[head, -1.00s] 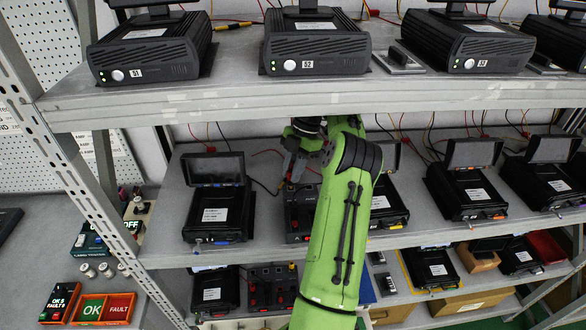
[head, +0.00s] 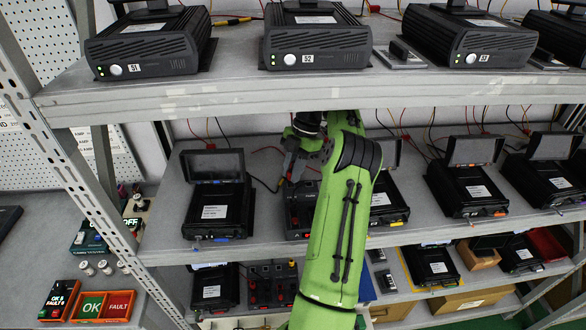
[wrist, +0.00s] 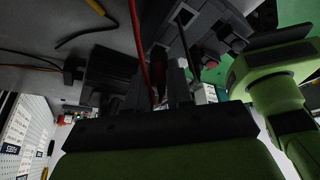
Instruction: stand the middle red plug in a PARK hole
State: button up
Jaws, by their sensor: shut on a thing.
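My gripper (head: 289,172) is shut, reaching down over a black socket box (head: 298,215) on the middle shelf. In the wrist view its dark fingers (wrist: 164,92) close around a dark, partly red piece (wrist: 159,62), which looks like the red plug, with a red lead running up beside it. In the head view the fingers and my green arm hide the plug and part of the box. Small red spots show on the box's front, too small to read. I cannot make out the PARK holes or whether the plug's tip touches the box.
Black open-lidded units (head: 216,212) stand left and right of the box. The upper shelf (head: 230,95), carrying units S1 and S2, hangs over my arm. Loose wires run behind. A second socket box (head: 270,287) is on the lower shelf. OK/FAULT trays (head: 105,306) lie at left.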

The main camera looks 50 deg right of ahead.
jog(key=shift+f, duration=0.35)
dwell(0.3)
jog(key=o, duration=1.3)
jog(key=shift+r, duration=0.1)
jog(key=shift+r+p, duration=0.55)
jog(key=shift+r, duration=2.15)
jog(key=shift+a, duration=0.1)
